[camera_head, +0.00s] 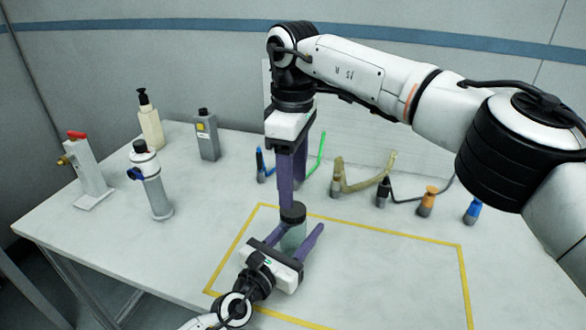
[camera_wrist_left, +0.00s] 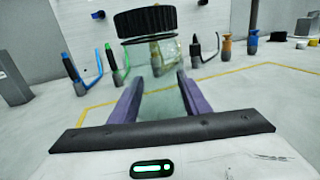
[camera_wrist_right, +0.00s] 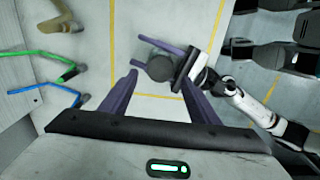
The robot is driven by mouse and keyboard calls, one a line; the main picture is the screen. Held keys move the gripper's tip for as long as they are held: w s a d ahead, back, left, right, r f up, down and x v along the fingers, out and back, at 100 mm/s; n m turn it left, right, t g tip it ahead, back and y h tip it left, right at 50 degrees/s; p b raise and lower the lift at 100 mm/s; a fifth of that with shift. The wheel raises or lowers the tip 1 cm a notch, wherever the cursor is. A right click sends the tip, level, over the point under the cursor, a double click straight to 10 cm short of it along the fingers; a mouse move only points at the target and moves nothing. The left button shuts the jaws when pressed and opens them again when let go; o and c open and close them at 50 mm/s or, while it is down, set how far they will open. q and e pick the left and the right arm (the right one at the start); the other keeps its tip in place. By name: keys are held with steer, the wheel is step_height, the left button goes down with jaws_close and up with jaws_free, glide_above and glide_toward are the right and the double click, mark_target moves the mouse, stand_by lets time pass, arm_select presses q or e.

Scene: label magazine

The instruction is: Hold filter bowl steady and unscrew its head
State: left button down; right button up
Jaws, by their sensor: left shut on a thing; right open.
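The filter bowl (camera_head: 293,238), a clear greenish cylinder, stands upright inside the yellow-taped area. Its black ribbed head (camera_head: 293,212) sits at its top; the head also shows in the left wrist view (camera_wrist_left: 145,22). My left gripper (camera_head: 298,234) is shut on the bowl, with its purple fingers on either side of the glass (camera_wrist_left: 163,98). My right gripper (camera_head: 291,196) points straight down from above. It is open, and in the right wrist view the head (camera_wrist_right: 160,68) shows between its fingertips. Whether the fingertips touch the head is unclear.
A white pump bottle (camera_head: 151,122), a grey container (camera_head: 207,135), a grey cylinder (camera_head: 152,182) and a red-topped device (camera_head: 86,170) stand at the left. Coloured hooked tools (camera_head: 383,188) and an orange-topped one (camera_head: 427,202) stand behind. The taped area's right side is clear.

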mark_target(293, 208)
step_height(293, 208, down, 6)
steer(key=shift+r, duration=0.15)
steer(key=shift+c, duration=0.5)
